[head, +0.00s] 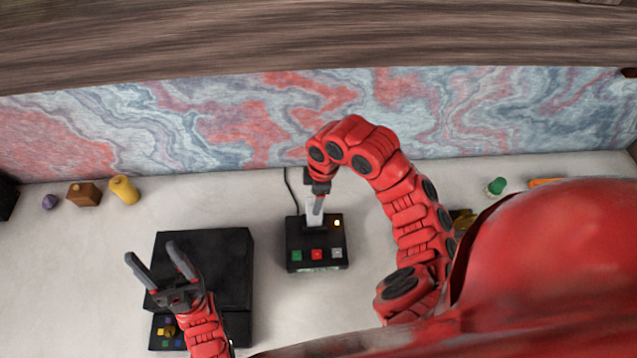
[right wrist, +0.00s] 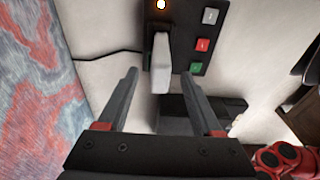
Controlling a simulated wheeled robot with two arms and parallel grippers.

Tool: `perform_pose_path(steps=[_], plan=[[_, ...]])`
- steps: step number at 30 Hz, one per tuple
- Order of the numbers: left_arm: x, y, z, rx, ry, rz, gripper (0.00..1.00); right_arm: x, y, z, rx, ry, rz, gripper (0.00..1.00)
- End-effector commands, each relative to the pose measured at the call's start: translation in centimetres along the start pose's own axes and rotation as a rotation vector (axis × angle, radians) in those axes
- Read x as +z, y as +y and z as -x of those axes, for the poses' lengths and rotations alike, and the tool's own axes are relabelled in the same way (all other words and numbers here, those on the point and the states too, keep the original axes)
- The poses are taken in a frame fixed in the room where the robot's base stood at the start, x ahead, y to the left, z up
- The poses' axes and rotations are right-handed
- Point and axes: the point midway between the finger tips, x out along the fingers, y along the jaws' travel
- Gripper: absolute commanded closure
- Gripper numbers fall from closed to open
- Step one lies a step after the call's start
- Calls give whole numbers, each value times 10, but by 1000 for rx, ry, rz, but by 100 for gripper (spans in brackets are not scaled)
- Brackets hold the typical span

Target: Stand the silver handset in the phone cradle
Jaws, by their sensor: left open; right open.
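The silver handset (head: 312,208) stands in the black phone cradle (head: 317,256), a box with green, red and grey buttons and a lit lamp. In the right wrist view the handset (right wrist: 160,70) rises from the cradle (right wrist: 181,42) and shows between the two spread fingers, with gaps on both sides. My right gripper (right wrist: 158,68) is open around or just behind it; exact depth is unclear. In the head view my right gripper (head: 318,196) partly hides the handset. My left gripper (head: 152,250) is open and empty above a black box.
The black box (head: 225,250) stands left of the cradle, with a knobbed panel (head: 158,341) at its front. A yellow cylinder (head: 124,190), a brown block (head: 84,194) and a purple item (head: 49,202) lie back left. A green item (head: 497,185) lies back right. A cable runs behind the cradle.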

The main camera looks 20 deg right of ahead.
Motion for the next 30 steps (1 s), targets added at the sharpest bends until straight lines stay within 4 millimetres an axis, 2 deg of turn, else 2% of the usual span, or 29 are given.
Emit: perform_pose_path(steps=[6,10,12,18,30], plan=[[-1,0,-8,0,0,0,38,0,2,50,6,-3,-1,33],[-2,0,-9,0,0,0,38,0,1,74,4,-2,-2,33],[-4,-1,-25,0,0,0,38,0,0,91,1,-1,-2,33],[-6,-2,-34,0,0,0,38,0,0,102,0,0,-1,33],[-6,-2,-33,0,0,0,38,0,0,101,0,0,-1,33]])
